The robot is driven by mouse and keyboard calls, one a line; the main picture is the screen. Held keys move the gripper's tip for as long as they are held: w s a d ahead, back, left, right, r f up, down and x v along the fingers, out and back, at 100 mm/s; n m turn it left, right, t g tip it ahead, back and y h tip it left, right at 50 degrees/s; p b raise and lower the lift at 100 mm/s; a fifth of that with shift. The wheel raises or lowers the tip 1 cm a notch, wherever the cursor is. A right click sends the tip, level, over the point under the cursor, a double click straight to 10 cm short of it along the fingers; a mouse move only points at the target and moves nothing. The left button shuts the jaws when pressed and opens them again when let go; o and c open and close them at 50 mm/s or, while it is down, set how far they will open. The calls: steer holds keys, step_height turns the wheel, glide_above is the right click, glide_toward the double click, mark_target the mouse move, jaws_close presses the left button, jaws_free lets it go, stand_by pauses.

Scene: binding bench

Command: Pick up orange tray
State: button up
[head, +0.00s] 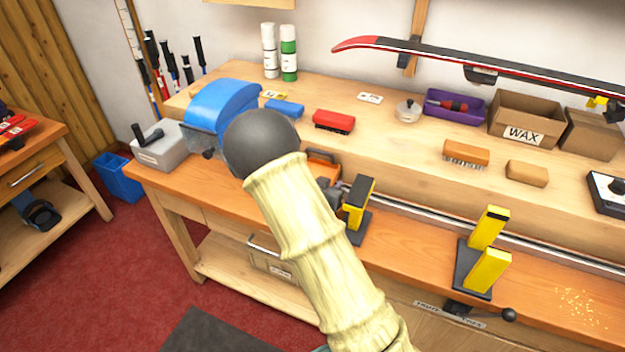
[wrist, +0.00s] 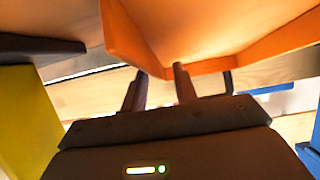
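The orange tray (head: 325,168) sits on the bench behind my arm in the head view, partly hidden by it. In the wrist view the orange tray (wrist: 215,30) fills the top, with one corner pointing down toward my gripper. My gripper (wrist: 160,78) has its two dark fingers apart, with a visible gap between them. The fingertips are close to the tray's corner and near wall. I cannot tell whether they touch it. The gripper is mostly hidden behind the arm in the head view.
A black and yellow vise (head: 358,205) stands close to the right of the tray, another (head: 484,255) farther right. A blue machine (head: 222,103) stands to the left. A red brush (head: 333,121), a brown brush (head: 466,153) and a wax box (head: 525,118) lie on the raised shelf.

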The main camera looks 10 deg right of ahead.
steer(key=shift+c, duration=0.2)
jaws_close()
stand_by(0.3)
step_height(320, 180, up, 10)
steer(key=shift+r+p, duration=0.1)
steer(key=shift+p, duration=0.5)
